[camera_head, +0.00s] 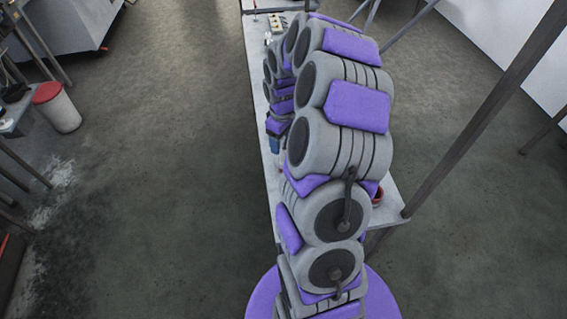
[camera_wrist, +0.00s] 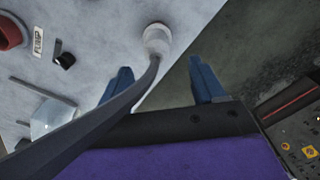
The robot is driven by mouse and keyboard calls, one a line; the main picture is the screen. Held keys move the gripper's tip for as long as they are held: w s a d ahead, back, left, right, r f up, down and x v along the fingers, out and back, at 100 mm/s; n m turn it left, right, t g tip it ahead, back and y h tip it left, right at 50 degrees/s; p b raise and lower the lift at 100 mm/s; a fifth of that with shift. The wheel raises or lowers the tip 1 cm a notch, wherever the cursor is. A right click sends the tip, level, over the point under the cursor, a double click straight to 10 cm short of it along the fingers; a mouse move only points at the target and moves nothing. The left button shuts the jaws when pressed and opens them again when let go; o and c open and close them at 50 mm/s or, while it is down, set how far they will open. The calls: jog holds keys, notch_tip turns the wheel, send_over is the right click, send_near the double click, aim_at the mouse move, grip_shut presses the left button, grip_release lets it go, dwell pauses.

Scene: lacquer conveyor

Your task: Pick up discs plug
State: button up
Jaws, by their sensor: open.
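In the wrist view, a small pale, round-ended piece (camera_wrist: 157,38) lies near the edge of the light grey table top (camera_wrist: 105,30); it may be the discs plug, but I cannot tell for sure. A dark curved strip runs from beside it to the lower left, across the view of my gripper. My gripper (camera_wrist: 160,67) has its two blue fingers spread apart with nothing held between them. The pale piece shows beyond the gap between the fingertips; their distance is unclear. In the head view, my arm hides most of the table, and a blue part of my gripper (camera_head: 275,144) shows at its left edge.
The wrist view shows a red ring-like object (camera_wrist: 9,33), a small black piece (camera_wrist: 64,56), a clear rounded object (camera_wrist: 52,115) and a panel with coloured buttons (camera_wrist: 300,150). The head view shows a red-lidded bin (camera_head: 57,107) and open floor left of the table.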

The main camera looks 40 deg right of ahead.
aim_at(284, 148)
jog(key=shift+d+f, duration=0.25)
jog(key=shift+f, duration=0.85)
jog(key=f, duration=0.1)
jog(key=f+b, duration=0.1)
jog(key=f, duration=0.1)
jog(key=shift+s+d+f+b, duration=0.15)
jog(key=shift+d+f+b, duration=0.05)
jog(key=shift+f+b, duration=0.1)
jog(key=shift+a+f, duration=0.15)
jog(key=shift+f, duration=0.3)
jog(key=c, duration=1.2)
